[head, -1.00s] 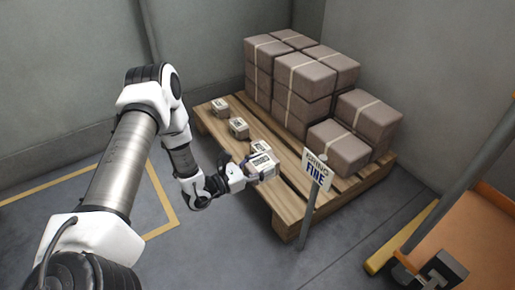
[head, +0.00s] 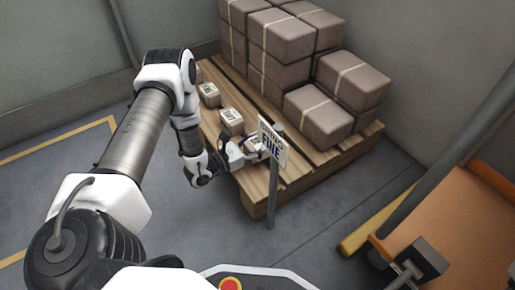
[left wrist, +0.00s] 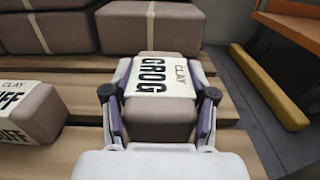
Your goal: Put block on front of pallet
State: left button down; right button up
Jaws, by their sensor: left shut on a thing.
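My left gripper (left wrist: 160,98) is shut on a small grey-brown block (left wrist: 160,120) with a white label reading "CLAY GROG". One finger is on each side of it. In the head view my left gripper (head: 243,152) is over the near end of the wooden pallet (head: 309,166), and a sign partly hides the held block. The pallet planks (left wrist: 85,155) show below the block in the left wrist view. I cannot tell whether the block touches them. My right gripper is not in view.
Small labelled blocks (head: 231,121) stand along the pallet's left side; one, marked "BUFF" (left wrist: 30,108), is left of my gripper. Large strapped boxes (head: 325,118) fill the back. A sign on a post (head: 272,142) stands before the pallet. An orange cart (head: 455,225) is at right.

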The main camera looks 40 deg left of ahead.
pick_arm(q)
notch_tip(320, 180, down, 3)
jog(key=shift+f+b, duration=0.1)
jog(key=shift+b, duration=0.7)
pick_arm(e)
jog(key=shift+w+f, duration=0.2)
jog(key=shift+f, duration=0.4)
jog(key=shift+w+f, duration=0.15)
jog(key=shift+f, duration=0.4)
pick_arm(q)
jog(key=shift+r, duration=0.25)
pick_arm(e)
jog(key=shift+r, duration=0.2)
pick_arm(q)
jog(key=shift+f, duration=0.15)
jog(key=shift+c, duration=1)
grip_release()
